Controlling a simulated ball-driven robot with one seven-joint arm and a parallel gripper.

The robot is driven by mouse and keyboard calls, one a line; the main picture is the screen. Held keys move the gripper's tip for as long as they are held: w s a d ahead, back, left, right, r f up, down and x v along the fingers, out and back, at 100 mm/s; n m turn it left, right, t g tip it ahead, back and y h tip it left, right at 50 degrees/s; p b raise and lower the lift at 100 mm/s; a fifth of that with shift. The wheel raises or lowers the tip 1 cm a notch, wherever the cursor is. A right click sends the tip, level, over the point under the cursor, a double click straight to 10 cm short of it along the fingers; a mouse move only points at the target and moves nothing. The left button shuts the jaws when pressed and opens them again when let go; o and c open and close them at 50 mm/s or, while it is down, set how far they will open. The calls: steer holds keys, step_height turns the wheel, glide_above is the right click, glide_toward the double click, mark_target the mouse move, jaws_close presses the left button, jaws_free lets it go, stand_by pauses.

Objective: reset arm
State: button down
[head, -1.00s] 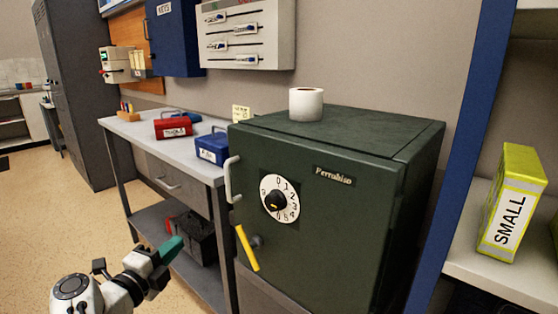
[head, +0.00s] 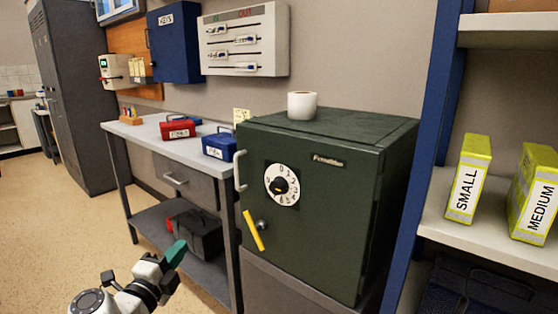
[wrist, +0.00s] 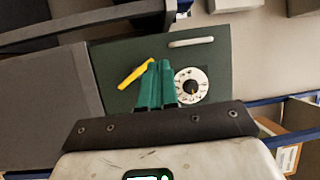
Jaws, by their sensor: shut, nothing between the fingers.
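My gripper (head: 176,252) shows at the bottom left in the head view, raised in front of the workbench's lower shelf. In the wrist view its green fingers (wrist: 156,84) are together with nothing between them. They point toward the dark green safe (head: 330,220), which also fills the middle of the wrist view (wrist: 110,62). The gripper appears apart from the safe. The safe's door is shut, with a white dial (head: 282,185), a yellow handle (head: 253,230) and a pale pull bar (head: 240,171).
A white roll or cup (head: 302,106) stands on the safe. The workbench (head: 150,130) holds a red box (head: 177,128) and a blue box (head: 219,146). Yellow SMALL (head: 468,180) and MEDIUM (head: 536,195) boxes stand on the right shelf. Open floor (head: 60,240) lies at left.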

steer(key=w+d+f+n+t+y, duration=0.1)
steer(key=w+d+f+n+y, duration=0.2)
steer(key=d+n+y, duration=0.45)
steer(key=w+d+f+n+t+y, duration=0.1)
steer(key=w+d+f+n+y, duration=0.3)
steer(key=d, duration=0.6)
steer(key=s+d+f+n+g+h, duration=0.2)
steer(key=s+d+f+n+g, duration=0.35)
steer(key=s+d+f, duration=0.5)
steer(key=s+d+f+n+g+h, duration=0.1)
steer(key=s+d+f+n+g, duration=0.45)
steer(key=s+d, duration=0.75)
steer(key=s+d+f+m+g+h, duration=0.1)
steer(key=s+d+g, duration=0.2)
steer(key=s, duration=0.7)
steer(key=s+d+f+m+g+h, duration=0.1)
steer(key=s+d+g+h, duration=0.15)
steer(key=s, duration=0.65)
steer(key=s+d+f+m+g+h, duration=0.1)
steer(key=s+d+g, duration=0.25)
steer(key=s, duration=0.65)
step_height(320, 180, up, 19)
steer(key=p, duration=1.8)
steer(key=shift+f+t+p, duration=0.2)
steer(key=shift+t+p, duration=0.1)
steer(key=shift+p, duration=0.05)
steer(key=shift+w, duration=0.15)
